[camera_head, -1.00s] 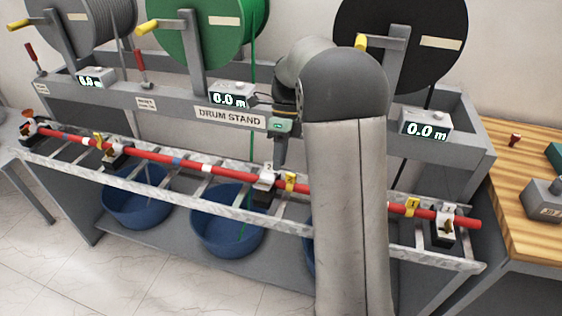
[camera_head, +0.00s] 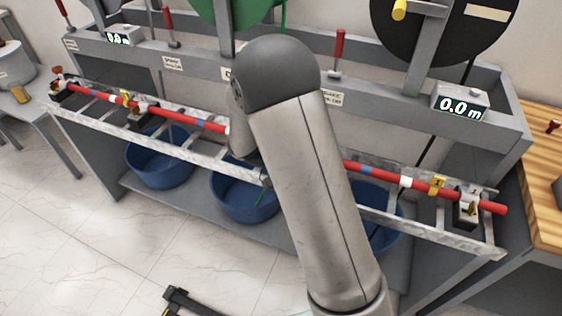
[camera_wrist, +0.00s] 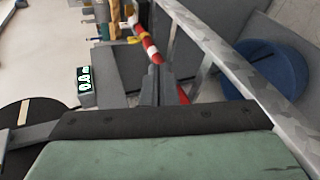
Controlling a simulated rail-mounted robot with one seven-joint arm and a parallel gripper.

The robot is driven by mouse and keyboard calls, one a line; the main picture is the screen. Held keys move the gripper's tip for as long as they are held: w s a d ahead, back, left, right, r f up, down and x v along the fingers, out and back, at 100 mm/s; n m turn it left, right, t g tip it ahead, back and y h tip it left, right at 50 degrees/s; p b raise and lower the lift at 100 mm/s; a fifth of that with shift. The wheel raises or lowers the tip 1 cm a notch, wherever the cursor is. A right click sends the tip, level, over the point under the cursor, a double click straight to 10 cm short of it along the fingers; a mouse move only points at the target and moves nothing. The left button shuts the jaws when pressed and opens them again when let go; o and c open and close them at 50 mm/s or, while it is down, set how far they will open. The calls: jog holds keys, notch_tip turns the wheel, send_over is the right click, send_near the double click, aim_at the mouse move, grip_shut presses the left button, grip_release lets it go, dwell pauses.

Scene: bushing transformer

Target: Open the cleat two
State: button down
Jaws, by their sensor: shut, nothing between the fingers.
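A red bar (camera_head: 204,123) lies along the metal rack in the head view, held by dark cleats. One cleat (camera_head: 467,208) is near its right end and another cleat (camera_head: 142,116) is left of my arm. The middle of the bar, where the cleat marked 2 stood in the earlier frame, is hidden behind my arm. My gripper shows only in the wrist view (camera_wrist: 158,85), shut and empty. The red bar (camera_wrist: 154,57) passes close to its fingertips there; I cannot tell whether they touch. A yellow tag (camera_wrist: 132,19) is farther along the bar.
The rack's grey front rail (camera_head: 200,156) runs below the bar. Blue tubs (camera_head: 160,160) stand under it. Drums, including a black one (camera_head: 470,35), and a digital meter (camera_head: 460,104) are behind. A wooden table (camera_head: 545,180) is at right. The floor in front is mostly clear.

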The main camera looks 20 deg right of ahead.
jog(key=w+a+f+n+t+y, duration=0.15)
jog(key=a+n+t, duration=0.35)
jog(key=n, duration=0.6)
jog(key=w+a+f+n+t, duration=0.2)
jog(key=a+f+n+t, duration=0.15)
jog(key=n+t, duration=0.55)
jog(key=w+a+f+n+t+y, duration=0.1)
jog(key=a+n+t, duration=0.4)
jog(key=n, duration=0.7)
jog(key=shift+h, duration=0.25)
jog(key=p+x, duration=0.1)
jog(key=x, duration=0.9)
jog(key=shift+s+d+f, duration=0.1)
jog(key=shift+s+f, duration=0.05)
jog(key=shift+r, duration=0.2)
